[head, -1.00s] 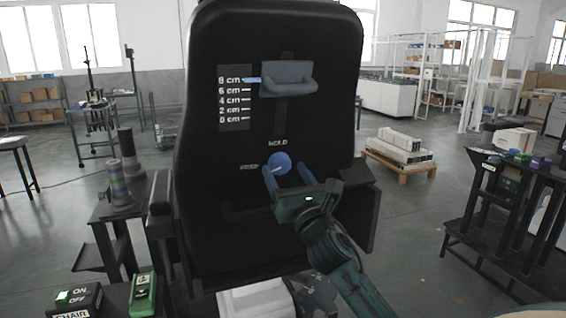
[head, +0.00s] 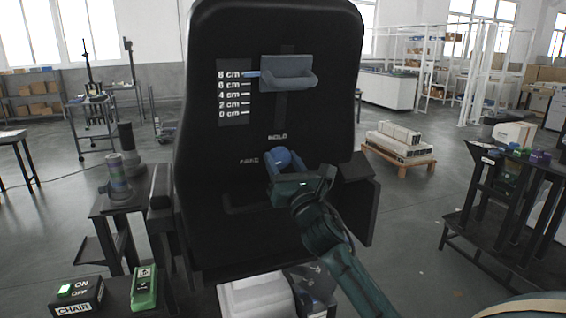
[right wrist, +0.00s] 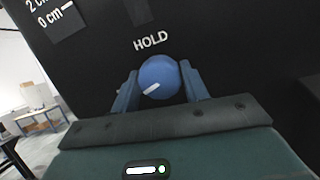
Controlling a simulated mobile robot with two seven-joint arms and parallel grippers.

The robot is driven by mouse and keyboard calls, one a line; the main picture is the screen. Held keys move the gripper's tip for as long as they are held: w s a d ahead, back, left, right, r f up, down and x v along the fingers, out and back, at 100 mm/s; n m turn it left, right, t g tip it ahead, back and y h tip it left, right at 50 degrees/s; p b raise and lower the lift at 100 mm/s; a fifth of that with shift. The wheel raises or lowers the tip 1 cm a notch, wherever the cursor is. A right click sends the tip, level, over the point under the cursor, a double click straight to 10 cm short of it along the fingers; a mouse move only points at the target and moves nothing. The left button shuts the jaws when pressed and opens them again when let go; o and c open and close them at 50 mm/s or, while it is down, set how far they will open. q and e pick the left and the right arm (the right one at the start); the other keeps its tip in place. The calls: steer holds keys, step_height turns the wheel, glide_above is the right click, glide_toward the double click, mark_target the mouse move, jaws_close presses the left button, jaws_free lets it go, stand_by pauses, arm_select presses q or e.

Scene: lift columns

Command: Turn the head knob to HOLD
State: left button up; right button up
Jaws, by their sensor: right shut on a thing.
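The blue round head knob (head: 283,158) sits on the black chair back (head: 215,205), below the HOLD label (head: 278,137). A second label (head: 249,161) lies to its left. In the right wrist view the knob (right wrist: 158,77) has a white pointer line aimed to the lower left, away from the HOLD label (right wrist: 151,41). My right gripper (head: 284,170) is shut on the knob, one finger on each side; it also shows in the right wrist view (right wrist: 158,88). My left gripper is not in view.
A grey headrest (head: 287,73) sits above on a slot beside a centimetre scale (head: 233,93), its marker near 8 cm. A CHAIR switch box (head: 76,294) and a green device (head: 144,288) stand at lower left. A dark table (head: 500,195) stands at right.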

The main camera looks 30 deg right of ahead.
steer(key=shift+c, duration=0.6)
steer(key=shift+m, duration=0.4)
steer(key=m, duration=0.3)
steer(key=m+h+b, duration=0.1)
steer(key=m, duration=0.2)
steer(key=shift+h, duration=0.3)
steer(key=m, duration=0.4)
steer(key=shift+m+h, duration=0.3)
steer(key=m, duration=0.4)
steer(key=shift+f+g+h, duration=0.1)
steer(key=shift+g+h, duration=0.2)
steer(key=shift+h, duration=0.1)
steer(key=m, duration=0.5)
steer(key=shift+g+h+p, duration=0.3)
steer(key=shift+p, duration=0.1)
steer(key=shift+w+m+g+p, duration=0.1)
steer(key=shift+m+g+p, duration=0.3)
steer(key=shift+m, duration=2)
